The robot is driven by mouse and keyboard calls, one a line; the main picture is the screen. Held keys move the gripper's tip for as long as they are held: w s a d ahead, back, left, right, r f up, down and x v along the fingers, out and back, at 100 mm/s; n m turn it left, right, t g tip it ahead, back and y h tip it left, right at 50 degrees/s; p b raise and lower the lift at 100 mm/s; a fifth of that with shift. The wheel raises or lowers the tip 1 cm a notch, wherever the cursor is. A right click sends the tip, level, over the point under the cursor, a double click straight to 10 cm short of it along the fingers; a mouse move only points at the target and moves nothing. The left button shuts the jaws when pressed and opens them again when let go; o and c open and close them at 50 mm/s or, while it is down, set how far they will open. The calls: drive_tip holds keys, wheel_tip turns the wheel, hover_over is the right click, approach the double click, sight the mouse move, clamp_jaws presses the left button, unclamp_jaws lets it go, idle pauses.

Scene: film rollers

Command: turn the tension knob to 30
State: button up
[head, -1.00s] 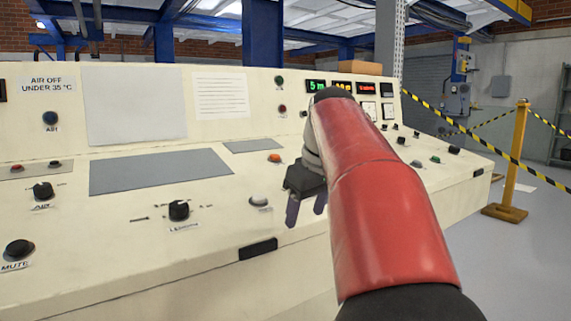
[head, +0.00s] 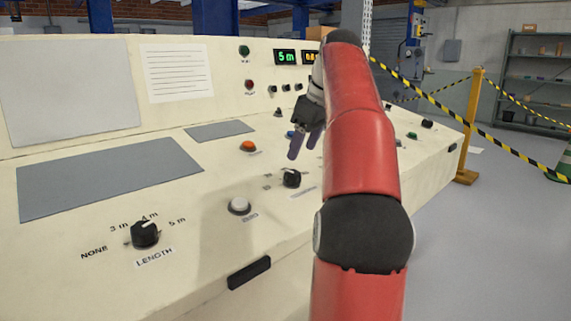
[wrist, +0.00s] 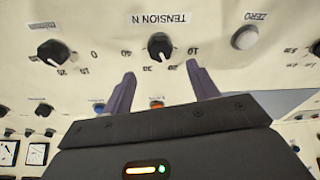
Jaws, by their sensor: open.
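The tension knob is a round black knob (wrist: 160,46) under the label "TENSION N" (wrist: 161,18), seen upside down in the wrist view. Numbers including 10 and 30 sit around it; I cannot read its exact setting. In the head view it appears to be the black knob (head: 291,178) right of the white button. My gripper (wrist: 160,72) is open and empty, its two purple fingers spread apart. In the head view my gripper (head: 304,146) hangs above the panel, behind the knob and apart from it.
The white ZERO button (wrist: 244,38) sits beside the tension knob. The black LENGTH knob (head: 145,234), an orange button (head: 248,147) and a black handle (head: 249,272) are on the same cream console. Another black knob (wrist: 53,52) is on the other side.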

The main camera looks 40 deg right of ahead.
sight(294, 172)
drive_tip(key=b+x, duration=0.2)
drive_tip(key=x, duration=0.5)
drive_tip(key=shift+s+f, duration=0.1)
drive_tip(key=shift+f, duration=0.1)
drive_tip(key=c, duration=1)
